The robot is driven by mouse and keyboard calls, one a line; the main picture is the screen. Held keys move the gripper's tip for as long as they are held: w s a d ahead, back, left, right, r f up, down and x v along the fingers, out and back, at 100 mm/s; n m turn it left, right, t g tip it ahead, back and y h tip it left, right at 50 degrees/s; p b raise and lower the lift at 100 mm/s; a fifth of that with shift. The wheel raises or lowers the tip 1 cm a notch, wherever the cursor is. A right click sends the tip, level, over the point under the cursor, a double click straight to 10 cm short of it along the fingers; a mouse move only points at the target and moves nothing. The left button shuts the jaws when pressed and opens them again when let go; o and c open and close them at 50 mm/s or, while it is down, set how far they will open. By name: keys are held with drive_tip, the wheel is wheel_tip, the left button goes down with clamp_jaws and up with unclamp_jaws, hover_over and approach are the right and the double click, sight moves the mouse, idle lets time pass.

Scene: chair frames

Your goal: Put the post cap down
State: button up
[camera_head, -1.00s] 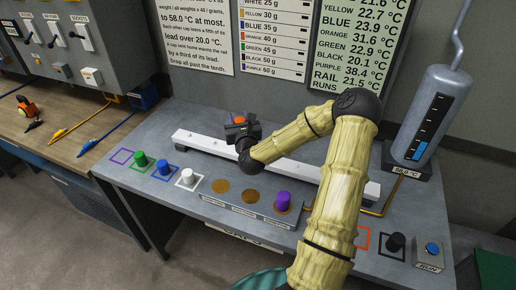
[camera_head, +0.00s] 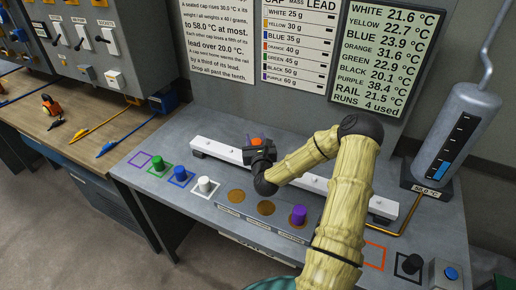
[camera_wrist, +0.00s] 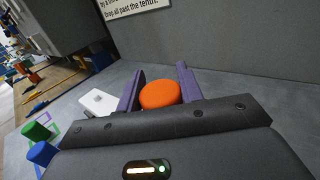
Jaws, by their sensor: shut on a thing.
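The orange post cap (camera_wrist: 160,94) is between the two purple fingers of my gripper (camera_wrist: 158,88) in the wrist view. In the head view the gripper (camera_head: 258,146) is shut on it, and a bit of the orange cap (camera_head: 257,141) shows above. The gripper is over the white rail (camera_head: 222,152); whether the cap touches the rail is hidden. An empty orange square outline (camera_head: 374,257) is marked on the bench at the right front.
Green (camera_head: 158,165), blue (camera_head: 180,174) and white (camera_head: 205,184) caps stand in squares at left; the purple square (camera_head: 139,160) is empty. A purple cap (camera_head: 298,213) stands on the plate's right disc. A black cap (camera_head: 411,263) and a blue button (camera_head: 451,273) are at right.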

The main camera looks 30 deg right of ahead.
drive_tip(key=shift+s+f+p, duration=0.1)
drive_tip(key=shift+f+p, duration=0.2)
drive_tip(key=shift+f, duration=1.6)
drive_tip(key=shift+f, duration=0.1)
drive_tip(key=o, duration=1)
drive_tip(key=shift+c, duration=0.2)
